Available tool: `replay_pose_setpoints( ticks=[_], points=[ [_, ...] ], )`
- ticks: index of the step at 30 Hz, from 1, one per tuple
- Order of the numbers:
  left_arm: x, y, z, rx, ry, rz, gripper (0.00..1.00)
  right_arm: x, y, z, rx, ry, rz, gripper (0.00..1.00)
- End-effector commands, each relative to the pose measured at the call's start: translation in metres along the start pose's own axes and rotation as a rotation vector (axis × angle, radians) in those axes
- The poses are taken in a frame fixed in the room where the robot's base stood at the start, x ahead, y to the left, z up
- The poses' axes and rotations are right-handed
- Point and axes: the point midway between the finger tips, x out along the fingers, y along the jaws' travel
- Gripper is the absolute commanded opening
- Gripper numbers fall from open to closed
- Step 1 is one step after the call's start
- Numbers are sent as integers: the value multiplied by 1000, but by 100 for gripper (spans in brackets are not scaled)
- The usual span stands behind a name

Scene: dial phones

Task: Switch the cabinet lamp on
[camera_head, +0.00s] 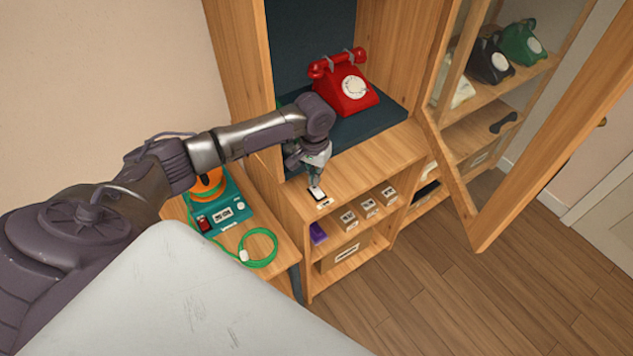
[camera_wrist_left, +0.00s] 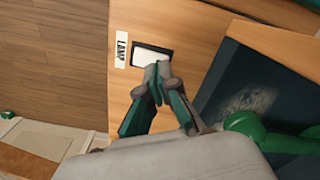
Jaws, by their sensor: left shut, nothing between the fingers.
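The lamp switch (camera_head: 316,194) is a white rocker in a dark frame on the cabinet's wooden ledge. In the left wrist view the switch (camera_wrist_left: 152,58) sits beside a label reading LAMP (camera_wrist_left: 122,50). My left gripper (camera_head: 315,183) points down at the switch. In the left wrist view its fingertips (camera_wrist_left: 157,75) are shut and empty, overlapping the switch's near edge. I cannot tell whether they touch it. The cabinet lamp itself is not clearly visible. My right gripper is not in view.
A red dial phone (camera_head: 343,85) stands on the dark niche floor behind the gripper. A teal device (camera_head: 221,212) with a green cable (camera_head: 262,262) lies on the lower table at left. An open glass door (camera_head: 560,130) juts out at right, before shelves with more phones.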

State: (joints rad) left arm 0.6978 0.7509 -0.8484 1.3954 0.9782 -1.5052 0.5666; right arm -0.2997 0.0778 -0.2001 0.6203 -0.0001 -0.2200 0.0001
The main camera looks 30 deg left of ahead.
Motion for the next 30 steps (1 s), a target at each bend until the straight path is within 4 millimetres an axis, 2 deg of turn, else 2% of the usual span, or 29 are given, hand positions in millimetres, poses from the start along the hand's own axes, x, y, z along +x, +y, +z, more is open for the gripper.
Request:
replay_pose_setpoints(
  ticks=[30],
  points=[
    [7,0,0,0,0,1,0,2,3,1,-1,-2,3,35]
  ],
)
